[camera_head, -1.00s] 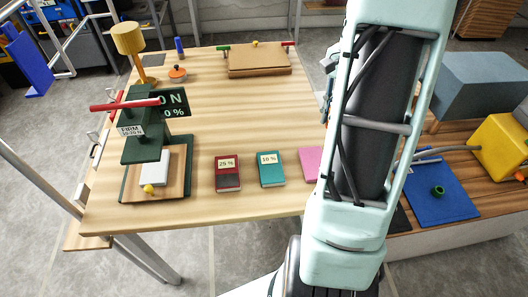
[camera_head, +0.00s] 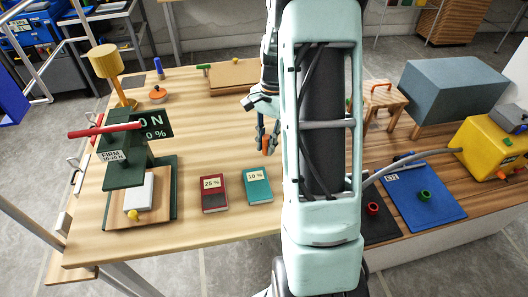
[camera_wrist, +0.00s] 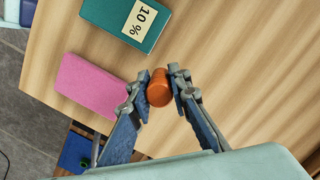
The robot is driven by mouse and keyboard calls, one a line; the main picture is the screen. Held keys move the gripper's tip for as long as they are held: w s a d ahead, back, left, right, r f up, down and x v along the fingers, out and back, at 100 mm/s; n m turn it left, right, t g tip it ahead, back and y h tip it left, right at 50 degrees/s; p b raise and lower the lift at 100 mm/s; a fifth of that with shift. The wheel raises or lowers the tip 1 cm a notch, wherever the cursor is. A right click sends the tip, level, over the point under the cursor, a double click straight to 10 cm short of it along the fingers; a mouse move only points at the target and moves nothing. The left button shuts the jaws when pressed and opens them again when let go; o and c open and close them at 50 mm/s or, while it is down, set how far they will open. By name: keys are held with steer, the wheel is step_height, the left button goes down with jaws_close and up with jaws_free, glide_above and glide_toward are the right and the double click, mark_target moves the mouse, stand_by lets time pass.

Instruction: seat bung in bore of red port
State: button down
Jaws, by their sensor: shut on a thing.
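My gripper (camera_wrist: 159,87) is shut on an orange bung (camera_wrist: 159,95), a short cylinder, in the wrist view. In the head view my gripper (camera_head: 266,135) is over the wooden table, left of my arm link, beyond the teal block. The red port (camera_head: 373,208) is a small red ring with a dark bore. It stands on a black mat (camera_head: 384,231) on the lower bench at right, well apart from the bung. A green port (camera_head: 424,194) stands on the blue mat (camera_head: 440,212) to its right.
A teal block (camera_head: 258,186) and a dark red block (camera_head: 214,193) lie on the table. A pink block (camera_wrist: 90,85) shows in the wrist view. A green press (camera_head: 125,165) stands at left. A yellow box (camera_head: 490,145) and grey box (camera_head: 452,92) are at right.

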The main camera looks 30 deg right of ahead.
mark_target(264, 153)
steer(key=shift+w+a+f, duration=0.1)
steer(key=shift+a+f, duration=0.05)
steer(key=shift+f, duration=0.8)
steer(key=shift+w+a+f, duration=0.1)
steer(key=shift+f, duration=0.85)
steer(key=shift+f, duration=0.1)
steer(key=shift+f, duration=0.15)
steer(key=c, duration=1.8)
jaws_free()
